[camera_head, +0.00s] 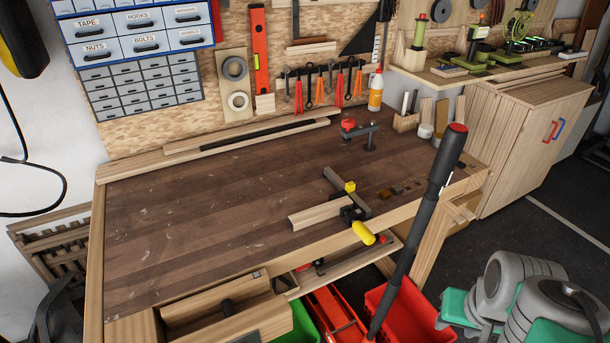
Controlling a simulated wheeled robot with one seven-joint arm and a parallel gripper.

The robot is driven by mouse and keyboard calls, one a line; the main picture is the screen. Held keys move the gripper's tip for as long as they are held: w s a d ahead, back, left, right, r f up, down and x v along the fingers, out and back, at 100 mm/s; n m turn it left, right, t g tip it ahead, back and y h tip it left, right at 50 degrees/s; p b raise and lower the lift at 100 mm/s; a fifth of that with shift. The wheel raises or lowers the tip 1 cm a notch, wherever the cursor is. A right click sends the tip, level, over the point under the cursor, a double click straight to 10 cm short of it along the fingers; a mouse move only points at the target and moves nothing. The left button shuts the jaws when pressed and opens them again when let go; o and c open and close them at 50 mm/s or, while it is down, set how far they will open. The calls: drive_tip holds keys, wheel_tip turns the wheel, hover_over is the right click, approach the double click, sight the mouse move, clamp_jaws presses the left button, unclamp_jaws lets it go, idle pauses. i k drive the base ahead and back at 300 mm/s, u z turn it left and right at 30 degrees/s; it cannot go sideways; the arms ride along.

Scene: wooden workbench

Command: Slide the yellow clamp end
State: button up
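The clamp (357,204) is a dark metal bar clamp at the front edge of the workbench, right of the middle. A small yellow clamp end (350,187) sits on the bar, above the bench top. A larger yellow handle (363,233) sticks out past the front edge. A light wooden block (320,214) lies against the clamp's left side; whether the jaws touch it I cannot tell. My gripper is not visible in this view.
The workbench top (200,220) is clear on the left. A long black pole (420,210) with a red top rises from a red bin (396,310) right of the clamp. A red-knobbed clamp (349,126) stands farther back. An open drawer (228,310) juts out at front left.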

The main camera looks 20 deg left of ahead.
sight(349, 187)
drive_tip(key=u, duration=0.5)
drive_tip(key=i, duration=0.85)
drive_tip(key=u, duration=0.3)
